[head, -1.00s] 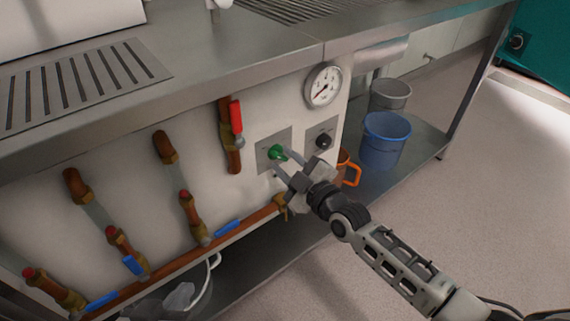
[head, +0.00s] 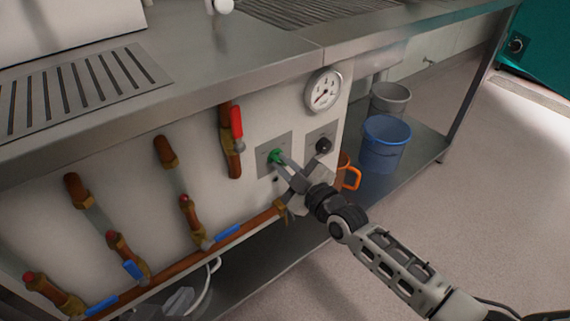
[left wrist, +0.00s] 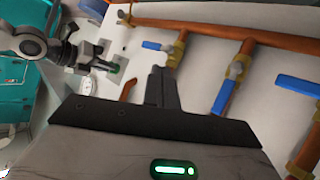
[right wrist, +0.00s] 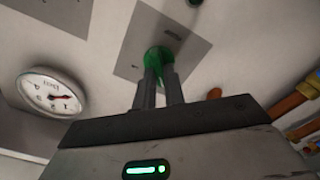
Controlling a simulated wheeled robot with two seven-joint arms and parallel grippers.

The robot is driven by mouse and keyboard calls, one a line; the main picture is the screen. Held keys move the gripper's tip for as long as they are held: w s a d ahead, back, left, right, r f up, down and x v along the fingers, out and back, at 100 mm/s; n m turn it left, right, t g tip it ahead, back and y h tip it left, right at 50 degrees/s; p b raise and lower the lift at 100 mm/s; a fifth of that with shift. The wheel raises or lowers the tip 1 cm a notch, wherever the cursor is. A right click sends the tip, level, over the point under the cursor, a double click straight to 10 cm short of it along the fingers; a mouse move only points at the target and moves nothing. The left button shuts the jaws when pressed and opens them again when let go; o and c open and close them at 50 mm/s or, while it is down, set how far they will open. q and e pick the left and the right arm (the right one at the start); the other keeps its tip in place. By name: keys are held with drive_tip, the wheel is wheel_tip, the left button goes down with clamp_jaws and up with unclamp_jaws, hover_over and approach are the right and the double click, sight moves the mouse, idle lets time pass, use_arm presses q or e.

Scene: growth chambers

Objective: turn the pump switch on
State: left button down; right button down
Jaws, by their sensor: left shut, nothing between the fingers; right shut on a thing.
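The pump switch looks to be the green knob (head: 274,155) on a grey plate (head: 266,146) on the white panel. My right gripper (head: 281,160) reaches it from the lower right, its fingers closed on the knob. The right wrist view shows the green knob (right wrist: 158,55) between the fingertips (right wrist: 159,72), which hide part of it. The knob's marking is too small to read. My left gripper (left wrist: 164,72) is shut and empty in the left wrist view, apart from the knob and near the copper pipes.
A black knob (head: 323,146) and a pressure gauge (head: 322,91) sit right of the switch. Copper pipes with a red lever (head: 236,121) and blue levers (head: 228,234) run to the left. A blue bucket (head: 384,145) stands on the lower shelf. The counter edge overhangs the panel.

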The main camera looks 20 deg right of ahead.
drive_tip(key=shift+r+m+p, duration=0.1)
drive_tip(key=shift+m+p, duration=0.35)
drive_tip(key=shift+m, duration=0.65)
use_arm(q)
drive_tip(key=shift+s+a+f+g+y+p, duration=0.1)
drive_tip(key=shift+a+f+g+y+p, duration=0.2)
drive_tip(key=shift+f+g+p, duration=0.25)
use_arm(e)
drive_tip(key=m, duration=1.5)
drive_tip(key=shift+w+d, duration=0.15)
drive_tip(key=shift+d, duration=0.25)
drive_tip(key=c, duration=1.5)
unclamp_jaws()
use_arm(q)
drive_tip(key=shift+s+f, duration=0.1)
drive_tip(key=shift+f, duration=0.1)
